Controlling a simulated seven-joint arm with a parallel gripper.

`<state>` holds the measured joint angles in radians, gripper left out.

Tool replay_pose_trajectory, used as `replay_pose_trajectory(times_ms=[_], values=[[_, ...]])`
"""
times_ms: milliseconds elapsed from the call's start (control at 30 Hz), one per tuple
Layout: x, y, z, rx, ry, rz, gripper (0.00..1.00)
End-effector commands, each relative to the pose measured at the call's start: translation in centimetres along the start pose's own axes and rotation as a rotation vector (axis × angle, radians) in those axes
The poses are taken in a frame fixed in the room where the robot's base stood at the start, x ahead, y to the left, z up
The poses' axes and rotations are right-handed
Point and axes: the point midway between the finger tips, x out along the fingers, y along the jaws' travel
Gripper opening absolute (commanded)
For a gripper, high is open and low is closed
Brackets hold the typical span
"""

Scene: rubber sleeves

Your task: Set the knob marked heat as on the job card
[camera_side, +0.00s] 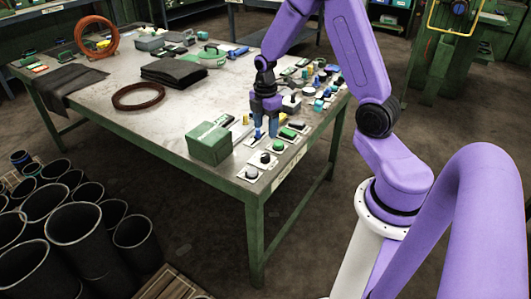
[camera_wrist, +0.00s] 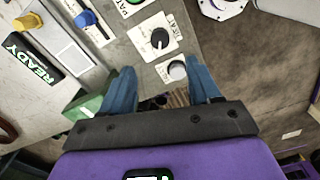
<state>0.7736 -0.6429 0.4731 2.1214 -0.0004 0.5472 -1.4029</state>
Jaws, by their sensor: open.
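The knob marked heat (camera_wrist: 158,39) is a round black knob with a light pointer line, on a white plate in the wrist view. Its label is partly readable. In the side view, what looks like the same black knob (camera_side: 265,157) sits near the table's front corner. My gripper (camera_wrist: 160,66) has its two blue fingers spread, with nothing between them, just short of the heat knob in the picture. In the side view my gripper (camera_side: 266,133) points down above the row of controls. I cannot make out a job card or its setting in either view.
A grey-white knob (camera_wrist: 177,70) is close beside the heat knob. A blue knob (camera_wrist: 85,18) and a dark READY display (camera_wrist: 31,60) are to the left. A green box (camera_side: 208,144) stands left of my gripper.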

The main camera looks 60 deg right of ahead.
Motion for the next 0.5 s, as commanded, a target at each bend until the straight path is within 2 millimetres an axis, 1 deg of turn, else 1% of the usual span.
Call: replay_pose_trajectory(times_ms=[33, 100, 500], values=[[1.0, -0.1, 0.0, 0.000, -0.001, -0.005, 0.62], [2.2, -0.1, 0.1, 0.001, -0.001, -0.005, 0.62], [8.3, -0.1, 0.0, 0.001, -0.001, -0.002, 0.62]])
